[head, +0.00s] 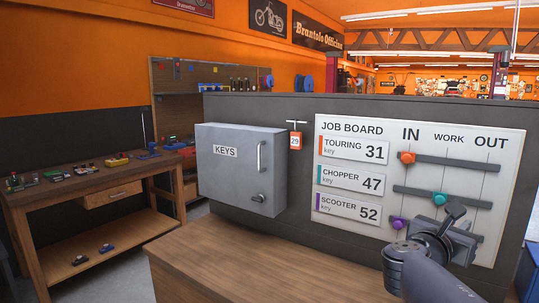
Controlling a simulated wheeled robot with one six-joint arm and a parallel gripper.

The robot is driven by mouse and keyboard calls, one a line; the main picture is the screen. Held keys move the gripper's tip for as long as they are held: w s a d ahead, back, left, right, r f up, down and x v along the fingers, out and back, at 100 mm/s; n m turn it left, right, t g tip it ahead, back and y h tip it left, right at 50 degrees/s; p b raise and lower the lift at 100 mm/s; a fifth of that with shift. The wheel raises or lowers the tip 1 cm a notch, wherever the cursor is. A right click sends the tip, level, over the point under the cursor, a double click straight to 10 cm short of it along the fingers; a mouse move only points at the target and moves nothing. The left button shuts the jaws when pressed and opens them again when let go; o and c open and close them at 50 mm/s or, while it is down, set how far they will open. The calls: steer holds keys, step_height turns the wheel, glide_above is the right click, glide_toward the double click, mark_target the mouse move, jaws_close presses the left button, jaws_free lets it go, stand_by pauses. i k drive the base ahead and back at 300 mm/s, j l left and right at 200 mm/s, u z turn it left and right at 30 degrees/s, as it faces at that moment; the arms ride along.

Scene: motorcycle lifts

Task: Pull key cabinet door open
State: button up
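The grey key cabinet (225,185) is mounted on the dark partition, left of the job board. Its door, labelled KEYS, looks shut. A vertical bar handle (261,157) is on the door's right side, with a small latch or lock (259,198) below it. My gripper (456,219) is at the lower right, in front of the job board's lower right part. It is well to the right of the cabinet and apart from it. The view does not show clearly whether its fingers are open, and I see nothing held in it.
The job board (350,237) has three slider rails with orange, teal and purple knobs. A wooden counter (230,265) lies below, mostly clear. A workbench (60,195) with small items stands at left.

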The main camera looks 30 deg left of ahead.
mark_target(235, 166)
steer(key=i+j, duration=0.1)
steer(key=j, duration=0.3)
steer(key=j+u, duration=0.1)
steer(key=j, duration=0.3)
steer(key=i+j, duration=0.15)
steer(key=j, duration=0.25)
steer(key=i+j, duration=0.1)
steer(key=j, duration=0.35)
steer(key=i+j+u, duration=0.1)
steer(key=j, duration=0.3)
steer(key=i+j, duration=0.15)
steer(key=j, duration=0.25)
steer(key=i+j, duration=0.1)
steer(key=i, duration=0.25)
steer(key=j, duration=0.15)
steer(key=k, duration=0.05)
